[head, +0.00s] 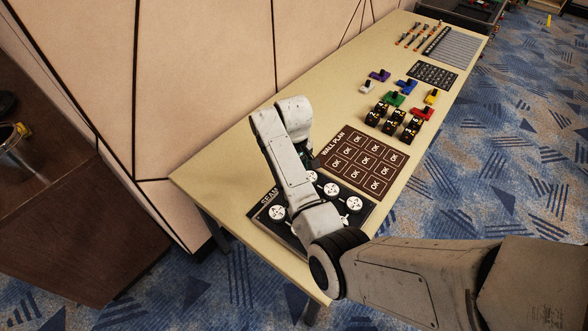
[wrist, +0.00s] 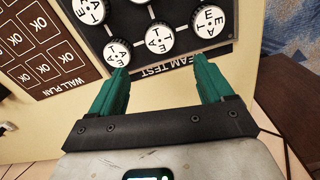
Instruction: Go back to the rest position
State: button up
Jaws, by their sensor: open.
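My gripper (wrist: 165,77) is open, its two green fingers apart with nothing between them. In the wrist view it is over the edge of the black seam test board (wrist: 190,56), which carries several round white lettered dials (wrist: 160,38). In the head view my arm bends over the near part of the long table and covers part of that board (head: 256,211). Only a small dark part of the gripper shows there behind the arm, and its fingers are hidden.
The brown wall plan board (head: 398,158) lies beside the seam test board on the pale table (head: 225,178). Farther along are coloured blocks, including a green one (head: 393,99), black dials, a dark grid and a grey ribbed panel (head: 455,47). A partition wall (head: 200,80) runs along the left; blue carpet (head: 520,150) lies right.

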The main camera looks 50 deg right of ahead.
dwell(0.4)
jog(key=shift+h, duration=0.6)
jog(key=s+a+f, duration=0.1)
jog(key=s, duration=0.3)
jog(key=s+a+f+b, duration=0.1)
jog(key=s+a+f, duration=0.1)
jog(key=s, duration=0.2)
jog(key=s+a+f+b, duration=0.1)
jog(key=s+a+f, duration=0.1)
jog(key=s, duration=0.3)
jog(key=shift+a, duration=0.2)
jog(key=s+a+r+t+y+b, duration=0.1)
jog(key=s+a, duration=0.8)
jog(key=s, duration=0.4)
jog(key=shift+s+a+r+n+b, duration=0.25)
jog(key=shift+a+n+b, duration=0.05)
